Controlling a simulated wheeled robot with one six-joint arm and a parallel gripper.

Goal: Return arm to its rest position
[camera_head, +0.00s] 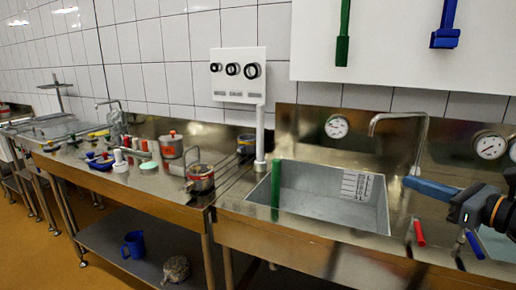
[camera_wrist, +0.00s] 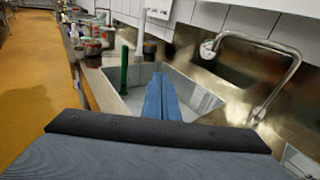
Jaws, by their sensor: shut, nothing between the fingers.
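My gripper (camera_head: 410,182) has two blue fingers, closed together with nothing between them. In the head view it reaches in from the right edge, over the right rim of the metal sink basin (camera_head: 325,222). In the wrist view my gripper (camera_wrist: 162,78) points away, with the basin (camera_wrist: 205,103) beyond and around its fingers. My dark wrist and forearm (camera_head: 480,208) show at the right edge in the head view. The rest of the arm is out of view.
A green rod (camera_head: 275,188) stands at the basin's left side. A curved tap (camera_head: 400,118) and gauges (camera_head: 337,127) are behind. A red-handled tool (camera_head: 419,232) is at the front rim. Pots (camera_head: 200,178) and small items crowd the left counter. A blue jug (camera_head: 133,244) sits on the lower shelf.

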